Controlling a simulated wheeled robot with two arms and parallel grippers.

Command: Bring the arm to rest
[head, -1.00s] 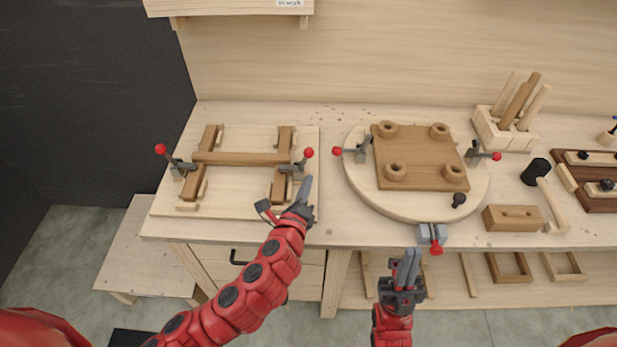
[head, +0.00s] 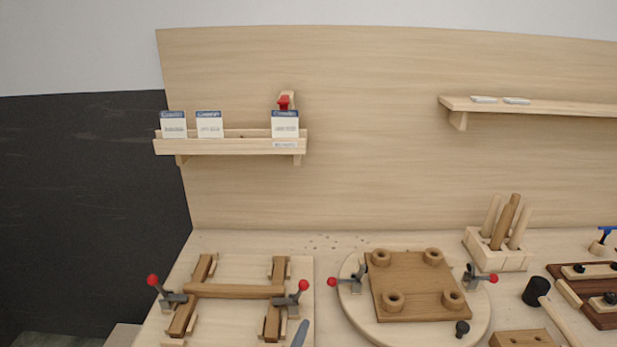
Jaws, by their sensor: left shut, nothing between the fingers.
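Only the tip of my left gripper (head: 300,333) shows, a grey finger end at the bottom edge of the head view. It is shut and empty, just right of the near right leg piece of the wooden chair frame (head: 235,291). The rest of the left arm is below the picture. My right gripper and arm are out of view.
Red-knobbed clamps flank the frame. A round board (head: 352,318) carries a brown seat plate (head: 415,285) with several rings. A peg block (head: 497,253) and a mallet (head: 537,291) stand right. A card shelf (head: 230,146) and a second shelf (head: 540,107) hang behind.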

